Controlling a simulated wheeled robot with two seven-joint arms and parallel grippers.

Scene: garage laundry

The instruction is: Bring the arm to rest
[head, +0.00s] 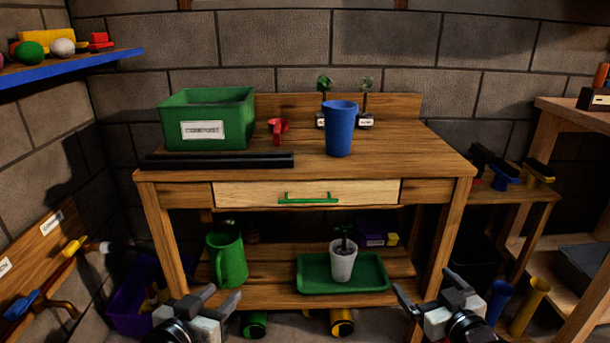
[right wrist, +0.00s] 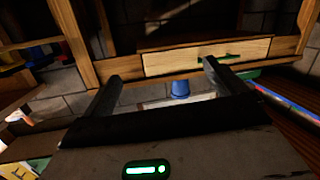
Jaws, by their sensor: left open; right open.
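My left gripper (head: 224,291) is at the bottom of the head view, in front of the workbench's lower left. It is open with nothing between its fingers. My right gripper (head: 420,281) is at the bottom right, in front of the bench's right leg. It is open and empty; in the right wrist view its two fingers (right wrist: 162,76) stand wide apart. Both grippers appear clear of the wooden workbench (head: 400,150), whose light drawer (head: 240,193) with a green handle looks shut.
On the bench are a green bin (head: 230,122), a blue cup (head: 340,132), a red item (head: 278,128) and small plants. Below are a green watering can (head: 229,262) and a potted seedling (head: 343,262) on a green tray (head: 376,273). Shelves flank both sides.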

